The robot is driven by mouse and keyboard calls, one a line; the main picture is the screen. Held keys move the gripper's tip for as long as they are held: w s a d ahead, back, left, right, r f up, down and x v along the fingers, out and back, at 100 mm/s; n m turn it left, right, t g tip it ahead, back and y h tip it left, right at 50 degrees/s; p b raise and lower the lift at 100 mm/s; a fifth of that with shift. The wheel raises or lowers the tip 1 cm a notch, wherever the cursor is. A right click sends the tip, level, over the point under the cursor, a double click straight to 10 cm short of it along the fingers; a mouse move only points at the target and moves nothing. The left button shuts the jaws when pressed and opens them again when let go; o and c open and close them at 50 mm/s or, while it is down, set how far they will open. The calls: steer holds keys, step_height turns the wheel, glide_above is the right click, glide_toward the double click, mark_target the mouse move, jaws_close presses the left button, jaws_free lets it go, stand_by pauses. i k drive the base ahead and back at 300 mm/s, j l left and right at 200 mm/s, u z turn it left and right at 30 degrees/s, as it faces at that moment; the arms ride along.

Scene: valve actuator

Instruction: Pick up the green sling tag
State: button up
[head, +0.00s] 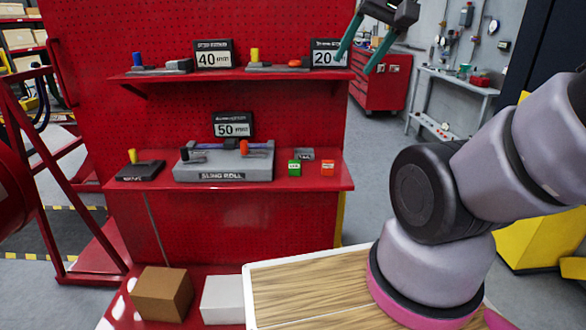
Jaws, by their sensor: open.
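The green sling tag (294,168) is a small green block with a pale label. It stands on the right part of the lower red shelf (330,177), between the grey sling roll stand and a similar orange tag (327,168). A small grey item (304,154) sits just behind the two tags. My gripper (362,62) is at the top of the head view, up and to the right of the green tag, near the right end of the upper shelf. Its two teal fingers are spread apart with nothing seen between them.
The sling roll stand (223,168) and a "50" sign (233,125) are left of the tags. The upper shelf (210,76) overhangs with signs and small fixtures. A wooden-topped surface (300,290), brown box (161,294) and white box (222,299) are below. Open floor lies right of the shelves.

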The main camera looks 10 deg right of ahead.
mark_target(294, 166)
steer(key=j+z, duration=0.1)
steer(key=j, duration=0.4)
steer(key=k+j+z, duration=0.1)
steer(key=j, duration=0.45)
steer(key=j+z, duration=0.1)
steer(key=j, duration=0.4)
steer(key=k+j+z, duration=0.15)
steer(key=j, duration=0.35)
